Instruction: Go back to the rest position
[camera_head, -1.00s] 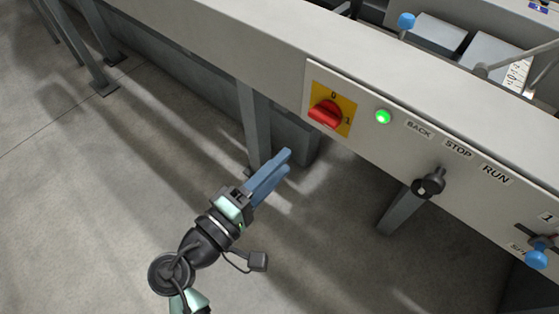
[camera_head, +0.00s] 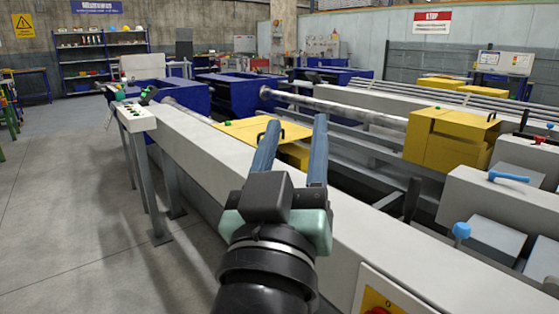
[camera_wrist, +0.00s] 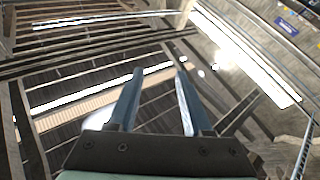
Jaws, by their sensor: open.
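My gripper (camera_head: 291,150) is raised in the middle of the head view, in front of the long grey machine. Its two blue fingers point up and away and stand apart, with nothing between them. In the wrist view my gripper (camera_wrist: 158,85) is also open and empty, facing the ceiling beams and lights. The red and yellow rotary switch (camera_head: 376,303) on the machine's front panel is only partly in view at the bottom edge. My gripper is apart from it, above and to its left.
The grey machine rail (camera_head: 385,240) runs diagonally under my gripper. A yellow cover (camera_head: 250,130) and a larger yellow box (camera_head: 450,137) stand on the machine. A control box (camera_head: 135,117) is at the left. The floor (camera_head: 70,220) at left is clear.

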